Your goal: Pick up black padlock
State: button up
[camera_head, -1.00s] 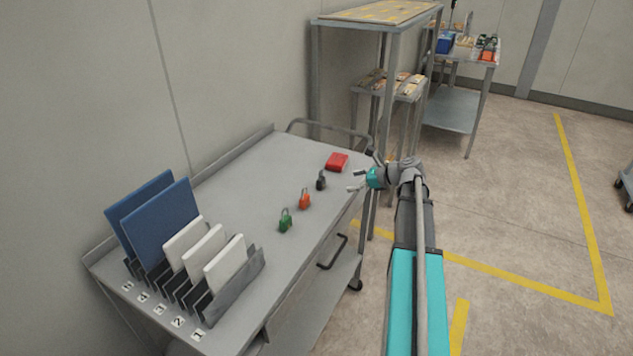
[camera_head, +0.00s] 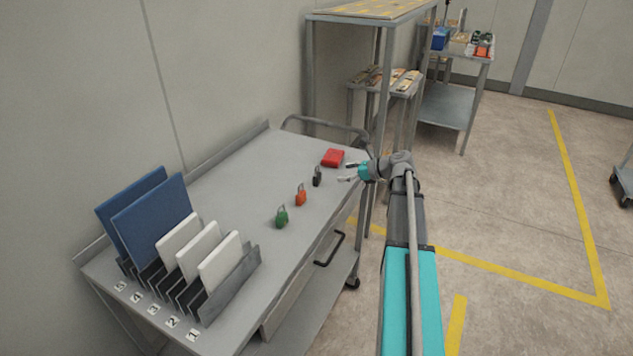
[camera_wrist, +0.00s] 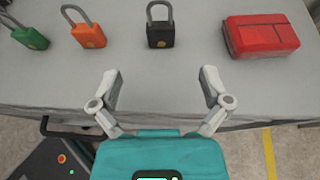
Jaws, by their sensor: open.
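The black padlock (camera_head: 317,177) stands on the grey cart top near its right edge, between the orange padlock and the red box. In the wrist view the black padlock (camera_wrist: 160,30) is upright, shackle away from me, beyond the gap between my fingers. My gripper (camera_head: 348,172) is open and empty at the cart's right edge, a short way right of the black padlock and apart from it. In the wrist view my gripper's two fingers (camera_wrist: 160,82) are spread wide over the cart's near edge.
An orange padlock (camera_head: 301,196) and a green padlock (camera_head: 282,217) stand in a row with the black one. A red box (camera_head: 333,157) lies close on its other side. A rack (camera_head: 232,288) with blue and white panels fills the cart's near end. The cart top's middle (camera_head: 240,195) is clear.

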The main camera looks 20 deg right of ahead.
aim_at(320, 176)
jog(key=shift+b+x, duration=0.7)
jog(key=shift+x, duration=1.75)
jog(key=shift+w+f, duration=0.1)
jog(key=b+x, duration=0.2)
jog(key=x, duration=0.2)
jog(key=shift+f, duration=0.25)
jog(key=shift+w+a+f, duration=0.1)
jog(key=shift+w+a, duration=0.15)
jog(key=shift+w, duration=0.1)
jog(key=c, duration=1.3)
